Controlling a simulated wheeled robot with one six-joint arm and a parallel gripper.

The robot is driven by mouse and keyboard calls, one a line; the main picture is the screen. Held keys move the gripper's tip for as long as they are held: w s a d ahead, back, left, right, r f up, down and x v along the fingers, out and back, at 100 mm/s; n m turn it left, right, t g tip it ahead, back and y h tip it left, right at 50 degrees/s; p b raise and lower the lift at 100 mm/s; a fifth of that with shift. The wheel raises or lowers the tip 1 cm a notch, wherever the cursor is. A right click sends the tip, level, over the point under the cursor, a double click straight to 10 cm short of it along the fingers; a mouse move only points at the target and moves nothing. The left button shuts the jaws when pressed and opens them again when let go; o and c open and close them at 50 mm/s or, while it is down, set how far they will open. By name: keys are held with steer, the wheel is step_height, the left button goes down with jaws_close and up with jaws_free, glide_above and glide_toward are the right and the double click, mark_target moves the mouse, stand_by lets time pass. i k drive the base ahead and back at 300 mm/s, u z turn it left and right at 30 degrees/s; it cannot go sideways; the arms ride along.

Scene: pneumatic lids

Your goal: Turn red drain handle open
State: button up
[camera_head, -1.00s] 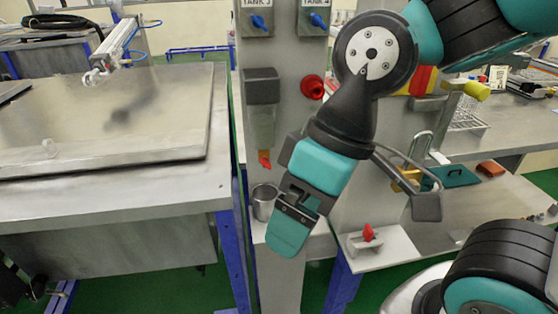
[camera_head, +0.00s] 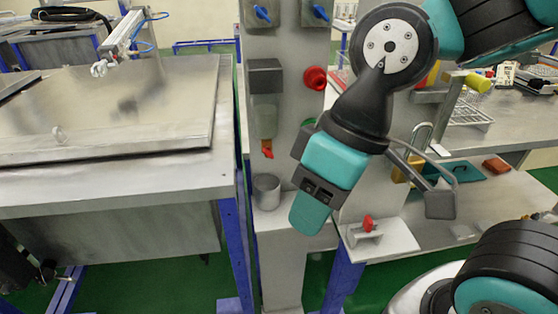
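A small red drain handle (camera_head: 268,153) hangs at the lower end of a clear bowl (camera_head: 264,118) under a dark grey filter unit (camera_head: 265,76) on the grey post. A grey cup (camera_head: 266,190) stands on the ledge below it. My gripper (camera_head: 311,213) points down, to the right of the cup and lower right of the red handle, apart from the handle. It is seen side-on, so whether its fingers are open or shut is not clear. Another red handle (camera_head: 368,223) sits on a pipe valve on a pale plate at the lower right.
A red round knob (camera_head: 315,78) sticks out of the post (camera_head: 285,235) right of the filter. Two blue handles (camera_head: 262,14) are above. A metal table (camera_head: 110,180) with a flat lid stands at left. The right bench holds a teal plate (camera_head: 455,171) and a rack.

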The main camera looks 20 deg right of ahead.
mark_target(266, 150)
steer(key=k, duration=1.2)
steer(key=z, duration=0.35)
steer(key=i, duration=0.7)
steer(key=z, duration=0.05)
